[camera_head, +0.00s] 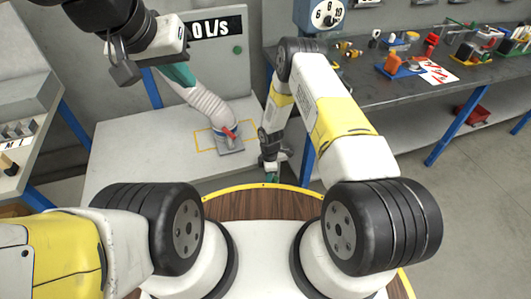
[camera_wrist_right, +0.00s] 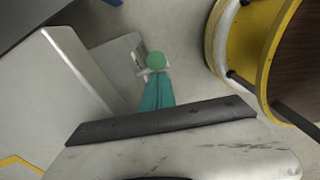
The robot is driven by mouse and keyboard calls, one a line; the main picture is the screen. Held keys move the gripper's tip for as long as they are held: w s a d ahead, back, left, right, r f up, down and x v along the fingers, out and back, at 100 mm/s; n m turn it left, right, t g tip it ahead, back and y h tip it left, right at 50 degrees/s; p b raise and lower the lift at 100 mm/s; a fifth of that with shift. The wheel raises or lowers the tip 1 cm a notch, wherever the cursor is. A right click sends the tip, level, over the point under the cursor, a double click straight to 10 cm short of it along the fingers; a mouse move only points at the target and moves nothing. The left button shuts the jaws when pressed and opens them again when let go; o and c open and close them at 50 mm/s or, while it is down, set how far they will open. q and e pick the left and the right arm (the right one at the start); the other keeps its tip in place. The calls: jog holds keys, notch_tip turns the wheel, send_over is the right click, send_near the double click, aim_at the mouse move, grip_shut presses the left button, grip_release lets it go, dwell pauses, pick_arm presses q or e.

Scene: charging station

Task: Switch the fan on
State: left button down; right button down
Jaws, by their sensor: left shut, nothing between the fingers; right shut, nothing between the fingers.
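A grey control panel (camera_head: 219,75) stands at the back, with a display (camera_head: 214,27) reading "0 L/s" and a round green button (camera_head: 238,49). A ribbed grey hose (camera_head: 207,103) runs down to a fitting with a red lever (camera_head: 228,133). My left gripper (camera_head: 183,77) is shut and empty, its teal fingers in front of the hose's upper end and left of the green button. My right gripper (camera_head: 271,175) is shut and empty, low beside the table's right edge. Its teal fingers also show in the right wrist view (camera_wrist_right: 156,75), with a green round shape at their tip.
The pale table (camera_head: 130,150) holds the hose fitting inside a yellow outline. A dark workbench (camera_head: 400,95) with tools stands at the right, below a numbered dial (camera_head: 327,14). A slanted console (camera_head: 25,100) is at the left.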

jog(key=shift+w+d+f, duration=0.15)
jog(key=shift+w+d, duration=0.05)
jog(key=shift+d, duration=0.4)
jog(key=shift+w+d+f, duration=0.1)
jog(key=shift+w+d, duration=0.05)
jog(key=shift+d, duration=0.4)
jog(key=shift+a+r, duration=0.25)
jog(key=shift+a, duration=0.1)
notch_tip(320, 180, up, 11)
jog(key=w, duration=0.1)
jog(key=shift+w+d, duration=0.15)
jog(key=shift+d, duration=0.15)
